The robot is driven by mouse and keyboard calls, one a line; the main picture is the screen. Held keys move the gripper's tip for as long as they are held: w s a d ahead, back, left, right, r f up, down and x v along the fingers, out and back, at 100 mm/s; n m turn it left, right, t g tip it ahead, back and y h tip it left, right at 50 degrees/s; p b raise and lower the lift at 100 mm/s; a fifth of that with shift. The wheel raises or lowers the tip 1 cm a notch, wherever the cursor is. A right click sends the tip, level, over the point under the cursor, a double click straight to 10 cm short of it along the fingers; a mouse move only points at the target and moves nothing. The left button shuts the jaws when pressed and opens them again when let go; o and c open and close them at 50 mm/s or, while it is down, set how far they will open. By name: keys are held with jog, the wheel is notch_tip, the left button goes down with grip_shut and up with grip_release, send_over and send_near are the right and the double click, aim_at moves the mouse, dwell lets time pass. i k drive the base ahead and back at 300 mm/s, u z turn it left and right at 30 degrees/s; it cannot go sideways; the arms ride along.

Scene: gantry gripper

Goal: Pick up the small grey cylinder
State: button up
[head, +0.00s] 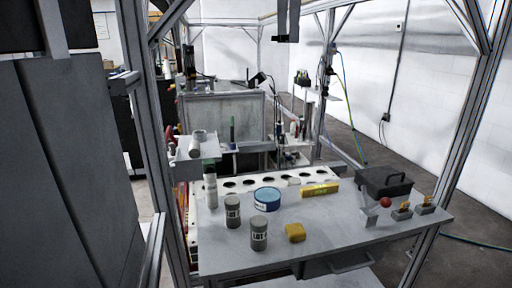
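Two short grey cylinders with pale label bands stand upright on the grey table (340,228). One grey cylinder (259,234) is near the front edge, and another grey cylinder (232,212) is just behind it to the left. They look alike, and I cannot tell which one the task means. A lighter grey cylinder (198,137) also sits on a raised shelf at the left. My gripper (287,38) appears to be the dark part hanging at the top centre, high above and apart from the table. Its fingers are too small and dark to read.
A blue round tin (267,199), a yellow block (295,233), a yellow bar (320,190) and a white bottle (211,188) stand near the cylinders. A black toolbox (384,182) and a red ball (385,203) are at the right. Metal frame posts (465,130) flank the table.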

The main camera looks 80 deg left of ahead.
aim_at(194, 146)
jog(key=i, duration=1.1)
jog(key=u, duration=2.45)
jog(key=i, duration=1.1)
jog(key=u, duration=1.8)
